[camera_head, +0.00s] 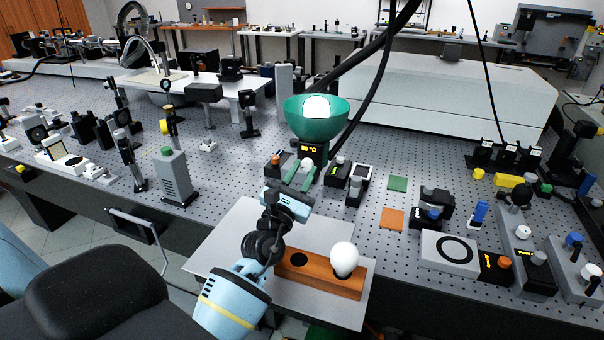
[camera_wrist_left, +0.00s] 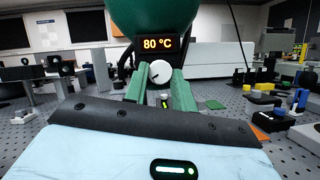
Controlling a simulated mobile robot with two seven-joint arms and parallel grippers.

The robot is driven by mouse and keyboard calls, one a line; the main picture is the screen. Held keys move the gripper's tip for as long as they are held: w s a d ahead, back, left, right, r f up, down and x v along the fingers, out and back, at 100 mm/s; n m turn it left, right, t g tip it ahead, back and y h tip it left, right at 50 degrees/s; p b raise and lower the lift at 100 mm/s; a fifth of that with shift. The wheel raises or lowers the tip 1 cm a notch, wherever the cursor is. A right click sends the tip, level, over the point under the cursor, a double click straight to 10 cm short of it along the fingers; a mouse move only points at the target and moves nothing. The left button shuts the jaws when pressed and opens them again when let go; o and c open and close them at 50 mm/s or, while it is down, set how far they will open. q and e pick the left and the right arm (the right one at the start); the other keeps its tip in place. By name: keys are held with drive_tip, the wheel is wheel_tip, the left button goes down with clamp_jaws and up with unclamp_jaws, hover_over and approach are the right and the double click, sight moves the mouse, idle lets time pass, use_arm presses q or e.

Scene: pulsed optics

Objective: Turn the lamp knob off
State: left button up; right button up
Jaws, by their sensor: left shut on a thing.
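The lamp has a green bowl-shaped shade (camera_head: 298,125) with a glowing white bulb (camera_head: 317,107) in it. Its black base has a display (camera_wrist_left: 158,44) reading 80 °C. Below the display is the round white lamp knob (camera_wrist_left: 160,73), with a dark mark pointing to the lower left. It also shows in the head view (camera_head: 307,164). My left gripper (camera_head: 302,172) reaches to the lamp's front with its green fingers on either side of the knob, shut on it. In the left wrist view the fingertips (camera_wrist_left: 160,80) meet the knob's lower sides. My right gripper is not in view.
A grey board at the table's front carries a wooden holder (camera_head: 318,279) with a white bulb (camera_head: 344,258) and an empty hole. Small black devices (camera_head: 337,174) stand close right of the lamp. Black cables (camera_head: 372,85) hang behind it. Orange and green squares lie to the right.

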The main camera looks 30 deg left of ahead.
use_arm(q)
drive_tip(key=shift+n, duration=0.3)
drive_tip(key=n+y, duration=0.2)
drive_tip(key=n, duration=0.1)
drive_tip(key=shift+d+n, duration=0.15)
drive_tip(key=shift+n, duration=0.15)
drive_tip(key=n+y, duration=0.1)
drive_tip(key=n, duration=0.1)
drive_tip(key=n+g+y, duration=0.1)
drive_tip(key=n, duration=0.2)
drive_tip(key=shift+d+y+p, duration=0.15)
drive_tip(key=shift+y+p, duration=0.2)
drive_tip(key=shift+y, duration=0.05)
drive_tip(key=n+g+y, duration=0.1)
drive_tip(key=n, duration=0.1)
drive_tip(key=n+g+y, duration=0.1)
drive_tip(key=n, duration=0.2)
drive_tip(key=n+y, duration=0.1)
drive_tip(key=n, duration=0.1)
drive_tip(key=shift+w+d+r+n+g+p, duration=0.1)
drive_tip(key=shift+d+n+g+p, duration=0.05)
drive_tip(key=shift+n+g+p, duration=0.25)
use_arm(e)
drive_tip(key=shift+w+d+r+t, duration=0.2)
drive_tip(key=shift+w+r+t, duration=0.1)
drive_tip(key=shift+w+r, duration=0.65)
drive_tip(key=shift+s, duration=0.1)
